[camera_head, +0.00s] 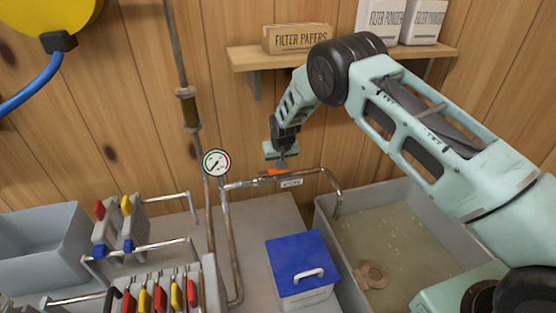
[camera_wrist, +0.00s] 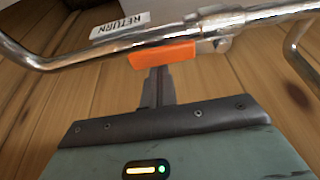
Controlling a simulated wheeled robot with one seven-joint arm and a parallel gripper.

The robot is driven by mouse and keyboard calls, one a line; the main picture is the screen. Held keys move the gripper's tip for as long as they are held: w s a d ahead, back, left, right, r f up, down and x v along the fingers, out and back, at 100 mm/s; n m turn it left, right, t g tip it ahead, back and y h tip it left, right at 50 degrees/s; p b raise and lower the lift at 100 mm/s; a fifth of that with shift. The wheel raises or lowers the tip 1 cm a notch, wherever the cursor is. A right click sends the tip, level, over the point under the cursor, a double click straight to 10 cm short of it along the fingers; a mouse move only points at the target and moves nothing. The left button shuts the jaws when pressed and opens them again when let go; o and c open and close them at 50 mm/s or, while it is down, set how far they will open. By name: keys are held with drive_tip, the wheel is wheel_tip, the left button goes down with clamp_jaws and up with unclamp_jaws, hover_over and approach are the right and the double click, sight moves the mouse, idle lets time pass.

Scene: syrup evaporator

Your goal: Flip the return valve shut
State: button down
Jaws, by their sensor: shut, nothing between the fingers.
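The return valve's orange lever (camera_head: 273,172) lies along the horizontal steel pipe at the back, beside the white RETURN label (camera_head: 290,182). In the wrist view the orange lever (camera_wrist: 163,54) runs nearly parallel to the pipe, and the RETURN label (camera_wrist: 120,27) is above and left of it. My gripper (camera_head: 281,163) is at the lever from above. In the wrist view my gripper (camera_wrist: 158,75) has its fingers together, with the tips right at the lever's near edge. I cannot tell whether they touch it. Nothing shows between the fingers.
A pressure gauge (camera_head: 216,163) stands on the pipework left of the valve. A blue-lidded box (camera_head: 300,262) sits in front. A grey basin (camera_head: 405,205) of liquid is at right. A shelf (camera_head: 350,52) with filter supplies is above, near my arm.

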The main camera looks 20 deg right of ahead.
drive_tip(key=shift+s+f+m+b, duration=0.1)
drive_tip(key=shift+s+m+b, duration=0.25)
drive_tip(key=shift+m+b, duration=0.3)
drive_tip(key=s+m+b, duration=0.1)
drive_tip(key=s+m+h+b, duration=0.1)
drive_tip(key=m+b, duration=0.1)
drive_tip(key=shift+f+b, duration=0.2)
drive_tip(key=shift+b, duration=0.1)
drive_tip(key=shift+s+a+m+g+h+b, duration=0.1)
drive_tip(key=shift+s+m+g+h+b, duration=0.2)
drive_tip(key=shift+s+m+h+b, duration=0.4)
drive_tip(key=s+a+m+g+h+b, duration=0.1)
drive_tip(key=s+a+m+b, duration=0.3)
drive_tip(key=m, duration=0.7)
drive_tip(key=shift+s+a+r+g+b, duration=0.3)
drive_tip(key=shift+a+g+b, duration=0.2)
drive_tip(key=shift+g+b, duration=0.4)
drive_tip(key=shift+a, duration=0.1)
